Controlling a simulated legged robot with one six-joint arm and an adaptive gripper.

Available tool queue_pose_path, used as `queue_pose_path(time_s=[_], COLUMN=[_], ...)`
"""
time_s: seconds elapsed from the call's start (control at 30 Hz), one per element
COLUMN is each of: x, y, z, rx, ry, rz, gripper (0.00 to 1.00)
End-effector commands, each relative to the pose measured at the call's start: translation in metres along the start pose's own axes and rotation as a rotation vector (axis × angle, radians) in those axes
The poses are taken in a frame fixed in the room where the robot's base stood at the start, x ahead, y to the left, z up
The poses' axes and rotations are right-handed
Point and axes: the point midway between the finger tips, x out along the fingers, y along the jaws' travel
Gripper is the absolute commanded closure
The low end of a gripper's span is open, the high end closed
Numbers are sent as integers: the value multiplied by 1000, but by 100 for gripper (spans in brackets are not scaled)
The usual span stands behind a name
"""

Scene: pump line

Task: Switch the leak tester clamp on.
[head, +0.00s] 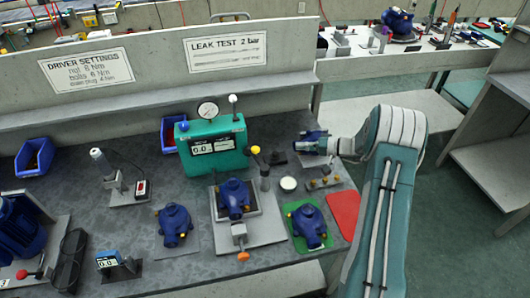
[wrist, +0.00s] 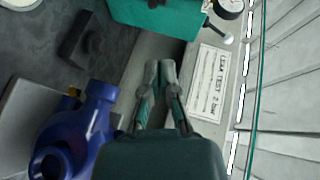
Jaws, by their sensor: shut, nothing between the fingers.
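The teal leak tester (head: 212,150) stands at the back of the bench with a round gauge (head: 208,110) and a white-knobbed lever (head: 232,99) on top. The tester also shows at the top of the wrist view (wrist: 158,14). In front, a blue pump (head: 234,195) sits in a grey fixture (head: 262,228). I cannot tell which part switches the clamp. My gripper (head: 300,146) is shut and empty, right of the tester; its fingertips meet in the wrist view (wrist: 160,66).
Another blue pump (head: 307,224) lies on a green mat, beside a red mat (head: 343,213). A third pump (head: 174,222) is left of the fixture. A dark block (head: 277,158) and a round white dish (head: 288,184) lie near my gripper. The back wall carries a leak test sign (head: 226,53).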

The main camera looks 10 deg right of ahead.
Motion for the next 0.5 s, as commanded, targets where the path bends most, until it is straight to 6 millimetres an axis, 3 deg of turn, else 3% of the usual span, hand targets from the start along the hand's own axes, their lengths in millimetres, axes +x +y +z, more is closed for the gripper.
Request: queue_pose_path(time_s=[0.27, 0.5], x=[4, 41], y=[0, 0], z=[0, 1], rx=[1, 3], ry=[-3, -5], rz=[-1, -2], gripper=[100, 100])
